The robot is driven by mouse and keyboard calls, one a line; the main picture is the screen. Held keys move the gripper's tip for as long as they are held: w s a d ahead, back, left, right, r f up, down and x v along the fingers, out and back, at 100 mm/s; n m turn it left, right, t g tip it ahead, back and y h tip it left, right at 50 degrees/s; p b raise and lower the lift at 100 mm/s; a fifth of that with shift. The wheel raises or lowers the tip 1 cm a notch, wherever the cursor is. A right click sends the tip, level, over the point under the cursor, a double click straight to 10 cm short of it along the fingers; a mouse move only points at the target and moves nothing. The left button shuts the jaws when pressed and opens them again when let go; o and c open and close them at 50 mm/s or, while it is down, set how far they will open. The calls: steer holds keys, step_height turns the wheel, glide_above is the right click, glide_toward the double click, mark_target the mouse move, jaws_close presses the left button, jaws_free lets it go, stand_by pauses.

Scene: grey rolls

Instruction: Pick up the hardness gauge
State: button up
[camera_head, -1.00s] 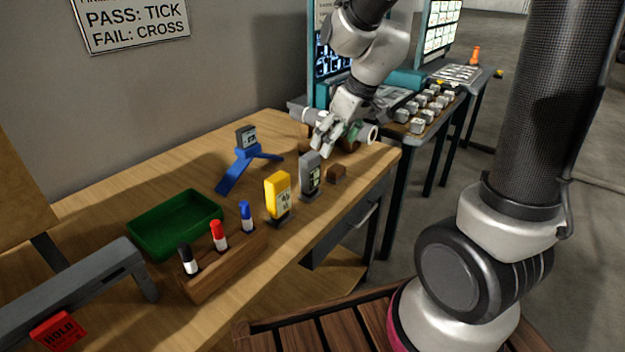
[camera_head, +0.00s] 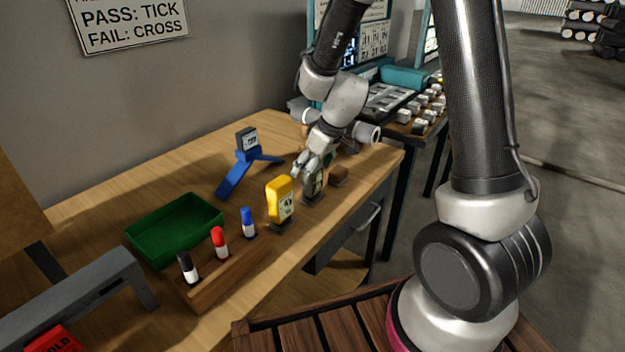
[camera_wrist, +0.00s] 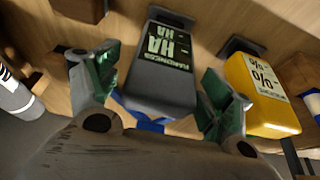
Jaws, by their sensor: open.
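The hardness gauge is a grey upright box with a dark label reading HARDNESS HA. In the wrist view the gauge (camera_wrist: 160,75) stands between the two green-padded fingers of my gripper (camera_wrist: 158,92), which are open with a gap on each side. In the head view the gauge (camera_head: 315,187) stands near the table's front edge, its upper part partly hidden by my gripper (camera_head: 308,168). My gripper comes at it from above and behind.
A yellow meter (camera_head: 280,200) with a % label stands close beside the gauge, near one finger. A small brown block (camera_head: 338,176) is on the other side. A blue stand (camera_head: 240,170), green tray (camera_head: 175,228) and marker rack (camera_head: 215,278) are farther left.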

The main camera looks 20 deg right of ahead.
steer(key=shift+c, duration=0.4)
steer(key=c, duration=1.2)
step_height(320, 180, up, 10)
steer(key=shift+r, duration=0.1)
steer(key=o, duration=0.5)
steer(key=shift+c, duration=1.3)
steer(key=shift+r, duration=1.45)
